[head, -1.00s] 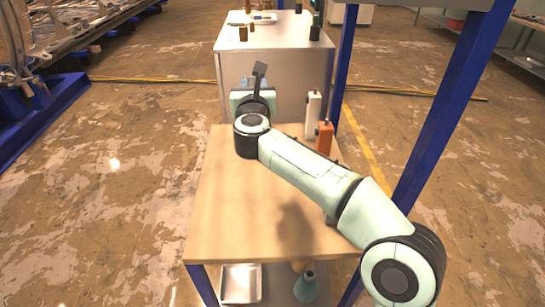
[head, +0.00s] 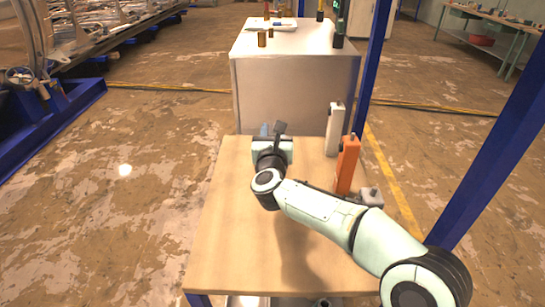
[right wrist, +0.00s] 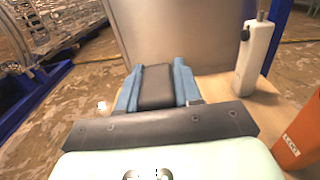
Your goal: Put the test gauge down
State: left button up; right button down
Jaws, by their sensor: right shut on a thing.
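My right gripper (head: 265,131) is over the far part of the wooden table (head: 232,225), reaching toward its back edge. In the right wrist view its two blue fingers (right wrist: 157,88) are shut on a dark grey block (right wrist: 155,92), which I take to be the test gauge. In the head view my own wrist mostly hides the held gauge. I cannot tell whether it touches the table. My left gripper is not in view.
A white device (head: 334,132) and an orange device (head: 347,166) stand upright along the table's right side, with a small grey item (head: 371,196) nearer. A metal cabinet (head: 295,95) stands behind. The table's left and front are clear. A blue post (head: 495,165) rises at right.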

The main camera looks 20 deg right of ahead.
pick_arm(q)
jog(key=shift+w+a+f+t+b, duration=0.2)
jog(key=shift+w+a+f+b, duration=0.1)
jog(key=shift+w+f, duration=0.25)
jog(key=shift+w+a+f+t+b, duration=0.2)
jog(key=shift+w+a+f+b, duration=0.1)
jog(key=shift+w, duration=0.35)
pick_arm(e)
jog(key=shift+f, duration=2.95)
jog(key=c, duration=0.8)
grip_release()
jog(key=shift+f, duration=0.1)
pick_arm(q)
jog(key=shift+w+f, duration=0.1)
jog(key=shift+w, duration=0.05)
pick_arm(e)
jog(key=shift+o, duration=0.2)
